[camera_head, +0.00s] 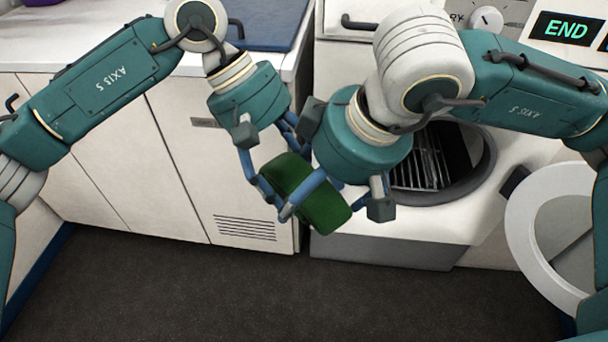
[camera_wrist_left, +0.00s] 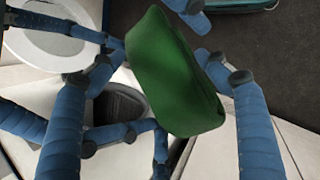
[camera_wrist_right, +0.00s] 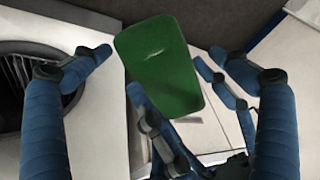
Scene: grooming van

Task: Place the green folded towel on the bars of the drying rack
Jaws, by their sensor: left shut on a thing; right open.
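The green folded towel (camera_head: 325,212) is held in the air in front of the dryer by my left gripper (camera_head: 278,168). It also shows in the left wrist view (camera_wrist_left: 172,75) and the right wrist view (camera_wrist_right: 160,65). My right gripper (camera_head: 333,205) is open, with its fingers close around the towel's near end; I cannot tell whether they touch it. The metal bars of the drying rack (camera_head: 420,174) show inside the round dryer opening, to the right of the towel. My right arm hides part of the opening. Some bars show at the left of the right wrist view (camera_wrist_right: 18,76).
The dryer's round door (camera_head: 521,215) stands open at the right. White cabinets (camera_head: 150,150) line the left, under a worktop with a blue mat (camera_head: 268,22). The dryer's display (camera_head: 566,28) reads END. The dark floor (camera_head: 200,295) in front is clear.

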